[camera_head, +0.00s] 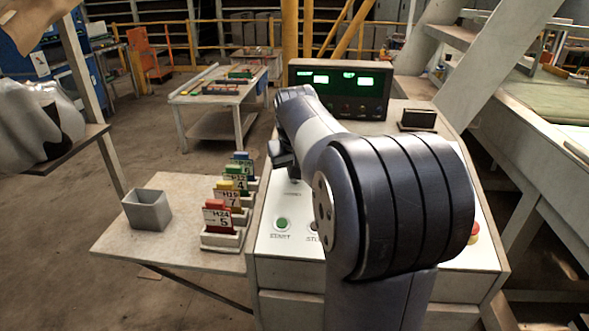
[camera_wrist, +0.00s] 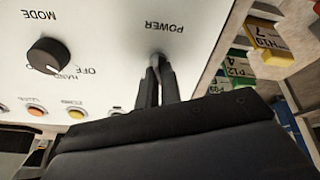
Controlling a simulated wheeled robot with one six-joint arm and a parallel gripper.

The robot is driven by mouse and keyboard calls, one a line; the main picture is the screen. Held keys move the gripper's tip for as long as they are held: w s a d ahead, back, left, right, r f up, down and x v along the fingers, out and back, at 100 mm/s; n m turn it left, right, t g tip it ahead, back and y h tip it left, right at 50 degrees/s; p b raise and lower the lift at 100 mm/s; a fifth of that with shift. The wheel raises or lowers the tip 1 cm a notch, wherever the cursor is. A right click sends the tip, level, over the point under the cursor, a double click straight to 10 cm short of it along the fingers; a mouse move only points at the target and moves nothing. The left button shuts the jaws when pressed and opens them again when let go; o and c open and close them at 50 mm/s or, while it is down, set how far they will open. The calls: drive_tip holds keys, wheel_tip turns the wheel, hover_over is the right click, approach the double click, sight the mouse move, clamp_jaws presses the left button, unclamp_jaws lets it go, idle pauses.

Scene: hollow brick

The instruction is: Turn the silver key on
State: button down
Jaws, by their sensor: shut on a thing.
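In the wrist view the white control panel (camera_wrist: 105,45) fills the upper part, with its lettering upside down. My gripper (camera_wrist: 157,76) reaches down to the panel beside the word POWER, its two dark fingers close together. They are shut on the silver key (camera_wrist: 157,59), of which only a small grey bit shows between the fingertips. Its exact angle cannot be told. In the head view my gripper (camera_head: 283,155) is at the left part of the console (camera_head: 272,210), and my arm hides the key there.
A black MODE knob (camera_wrist: 48,56) and several coloured buttons sit near the key. A green START button (camera_head: 282,223) is at the console's front left. A side table (camera_head: 180,240) holds a grey bin (camera_head: 147,210) and several coloured tagged blocks. A display (camera_head: 340,88) stands behind.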

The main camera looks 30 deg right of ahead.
drive_tip(key=m+h, duration=0.1)
drive_tip(key=m, duration=0.5)
drive_tip(key=shift+p, duration=0.3)
drive_tip(key=m+g, duration=0.1)
drive_tip(key=m, duration=0.4)
idle(0.4)
drive_tip(key=c, duration=1.6)
unclamp_jaws()
drive_tip(key=v, duration=1.1)
drive_tip(key=shift+a+f, duration=0.1)
drive_tip(key=shift+f, duration=0.1)
